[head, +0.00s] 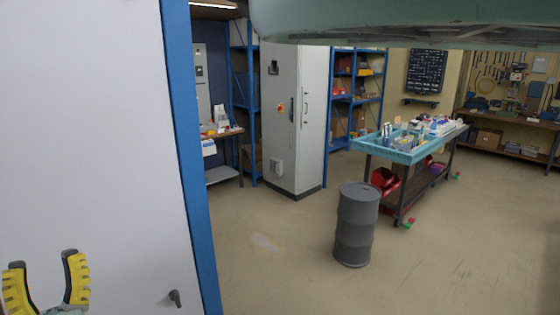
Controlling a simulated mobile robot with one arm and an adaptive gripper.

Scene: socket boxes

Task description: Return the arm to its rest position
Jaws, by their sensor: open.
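My gripper (48,284) shows at the lower left of the head view, with two yellow and black fingers pointing up. The fingers are spread apart and nothing is between them. It is in front of a large white panel (90,130) with a blue edge. How far the fingers are from the panel I cannot tell.
A dark handle (175,298) sticks out low on the panel. A grey drum (356,225) stands on the floor, before a turquoise cart (402,156) loaded with items. A tall grey cabinet (295,120) stands behind. The floor at lower centre and right is clear.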

